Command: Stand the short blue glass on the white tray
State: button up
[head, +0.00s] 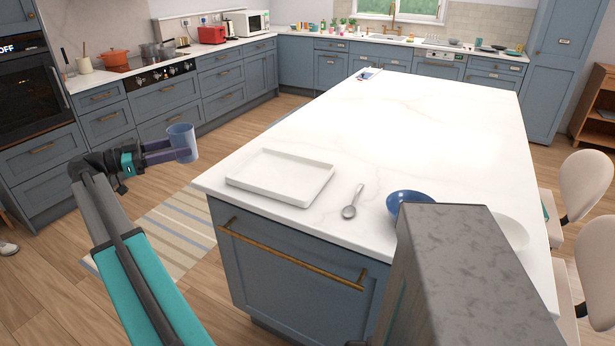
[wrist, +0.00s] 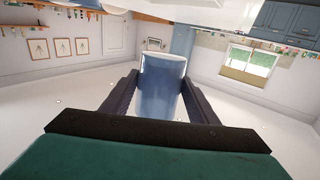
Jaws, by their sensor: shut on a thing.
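The short blue glass (head: 181,137) is held upright in the air to the left of the island. My gripper (head: 184,153) is shut on it, with a finger on each side. In the wrist view the glass (wrist: 162,85) shows between the two dark fingers of my gripper (wrist: 160,100); that picture looks upside down. The white tray (head: 255,187) lies on the near left part of the island top and is empty. The glass is apart from the tray, to its left and over the floor.
A spoon (head: 352,202) lies right of the tray on the white island top (head: 410,110). A blue bowl (head: 405,200) and a white dish (head: 513,232) are further right. The far middle of the island is clear. Chairs (head: 585,185) stand along the right side.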

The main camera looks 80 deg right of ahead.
aim_at(302, 187)
jog(key=z, duration=0.25)
jog(key=k, duration=1.3)
jog(key=u, duration=0.55)
